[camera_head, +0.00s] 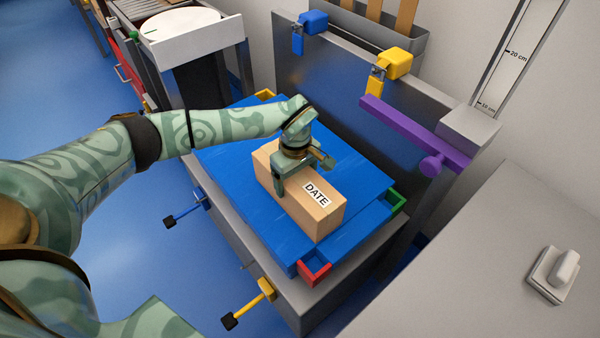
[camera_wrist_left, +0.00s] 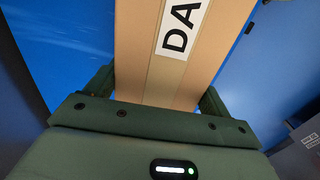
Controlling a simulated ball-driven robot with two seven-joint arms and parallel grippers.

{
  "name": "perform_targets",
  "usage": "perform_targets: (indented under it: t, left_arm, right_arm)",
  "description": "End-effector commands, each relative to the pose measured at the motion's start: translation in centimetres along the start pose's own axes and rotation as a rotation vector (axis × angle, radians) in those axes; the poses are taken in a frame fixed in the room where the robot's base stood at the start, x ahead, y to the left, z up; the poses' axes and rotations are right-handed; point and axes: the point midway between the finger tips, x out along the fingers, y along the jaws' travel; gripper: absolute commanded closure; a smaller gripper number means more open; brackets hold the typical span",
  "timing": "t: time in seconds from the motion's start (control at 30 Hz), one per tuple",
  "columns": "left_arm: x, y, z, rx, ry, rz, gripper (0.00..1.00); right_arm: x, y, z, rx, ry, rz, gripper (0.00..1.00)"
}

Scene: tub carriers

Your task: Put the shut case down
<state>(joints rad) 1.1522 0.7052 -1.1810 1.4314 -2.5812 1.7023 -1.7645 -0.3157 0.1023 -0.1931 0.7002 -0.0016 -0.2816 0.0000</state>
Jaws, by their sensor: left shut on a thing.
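The shut case (camera_head: 318,208) is a tan box with a white label reading DATE. It is over the blue top (camera_head: 232,150) of a grey stand; I cannot tell whether it touches that top. My left gripper (camera_head: 303,180) is above the case and shut on it, with a finger down its near side. In the left wrist view the case (camera_wrist_left: 155,70) runs up between the two green fingers, its label partly cut off. The case's underside is hidden. My right gripper is not seen.
The blue top has small red (camera_head: 314,268) and green (camera_head: 397,202) corner pockets. A grey upright panel (camera_head: 330,95) with blue and yellow clamps stands behind it. A purple bar (camera_head: 415,133) sticks out at the right. A grey counter (camera_head: 490,240) is at the right.

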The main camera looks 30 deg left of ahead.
Motion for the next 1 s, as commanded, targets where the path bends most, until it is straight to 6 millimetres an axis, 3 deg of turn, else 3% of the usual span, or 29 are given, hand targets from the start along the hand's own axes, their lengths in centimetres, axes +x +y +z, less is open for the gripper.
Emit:
perform_targets:
  t: [0.03,0.4,0.43,0.47,0.77,0.87,1.0]
  left_arm:
    - [0.7,0.2,0.0,0.000,-0.003,0.002,0.88]
    - [0.5,0.2,0.0,-0.001,0.000,0.007,0.88]
    - [0.7,0.1,0.0,0.000,0.000,0.003,0.10]
    - [0.7,0.1,0.0,0.000,0.000,0.003,0.02]
    - [0.2,0.1,0.0,-0.001,0.001,0.004,0.00]
    - [-1.5,0.1,0.0,0.000,0.003,0.007,0.00]
    - [-5.0,0.2,-0.1,-0.001,0.006,0.013,0.00]
  right_arm:
    - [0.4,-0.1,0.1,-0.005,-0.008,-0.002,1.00]
    - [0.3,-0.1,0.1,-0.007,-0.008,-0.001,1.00]
    - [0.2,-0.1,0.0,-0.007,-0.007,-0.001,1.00]
    - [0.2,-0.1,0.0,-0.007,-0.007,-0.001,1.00]
    - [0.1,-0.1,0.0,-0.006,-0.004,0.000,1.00]
    - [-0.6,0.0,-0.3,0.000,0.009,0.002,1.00]
    - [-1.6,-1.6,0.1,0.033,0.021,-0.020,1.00]
